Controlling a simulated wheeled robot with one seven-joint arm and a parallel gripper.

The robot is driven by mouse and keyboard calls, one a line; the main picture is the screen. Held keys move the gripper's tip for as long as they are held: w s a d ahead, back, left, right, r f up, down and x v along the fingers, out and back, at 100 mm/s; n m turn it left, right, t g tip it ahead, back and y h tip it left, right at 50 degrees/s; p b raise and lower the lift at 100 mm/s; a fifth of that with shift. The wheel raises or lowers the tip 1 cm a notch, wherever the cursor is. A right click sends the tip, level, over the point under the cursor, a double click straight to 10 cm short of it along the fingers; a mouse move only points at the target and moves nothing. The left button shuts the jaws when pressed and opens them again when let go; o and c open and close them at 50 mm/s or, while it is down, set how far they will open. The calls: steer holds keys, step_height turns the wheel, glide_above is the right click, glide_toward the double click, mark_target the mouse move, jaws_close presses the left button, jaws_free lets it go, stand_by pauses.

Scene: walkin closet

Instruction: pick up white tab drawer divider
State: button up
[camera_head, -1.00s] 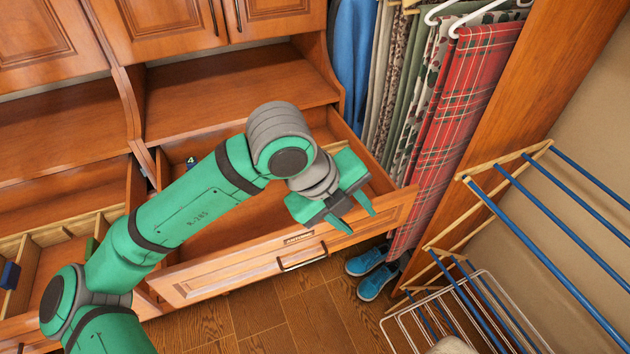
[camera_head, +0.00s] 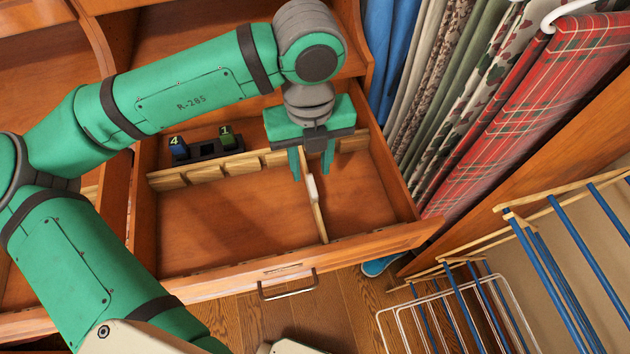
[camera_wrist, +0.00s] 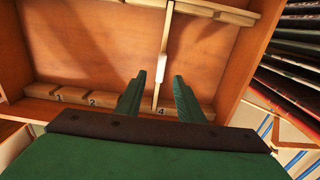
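The thin wooden divider (camera_head: 318,217) with a white tab (camera_head: 313,188) stands in the right part of the open drawer, running front to back. In the wrist view the divider (camera_wrist: 165,30) and its white tab (camera_wrist: 161,66) lie straight ahead, the tab just beyond my fingertips. My gripper (camera_head: 312,174) is open and empty above the drawer, pointing down. In the wrist view its fingers (camera_wrist: 160,82) lie on either side of the divider's line. I cannot tell how far above the divider they are. The divider's back end is partly hidden by my gripper in the head view.
A slotted wooden rail (camera_head: 205,172) crosses the drawer's back. Behind it a dark holder has a blue tab marked 4 (camera_head: 179,147) and a green tab marked 1 (camera_head: 227,134). Hanging clothes (camera_head: 500,100) and a drying rack (camera_head: 470,310) are at the right. The drawer's left part is clear.

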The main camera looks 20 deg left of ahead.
mark_target(312, 185)
steer(key=f, duration=0.3)
steer(key=shift+s+d+f, duration=0.15)
steer(key=shift+s+f, duration=0.15)
steer(key=shift+f, duration=0.05)
steer(key=shift+w+f, duration=0.15)
steer(key=shift+f, duration=1.15)
steer(key=shift+w+f, duration=0.15)
steer(key=shift+f, duration=1.1)
jaws_close()
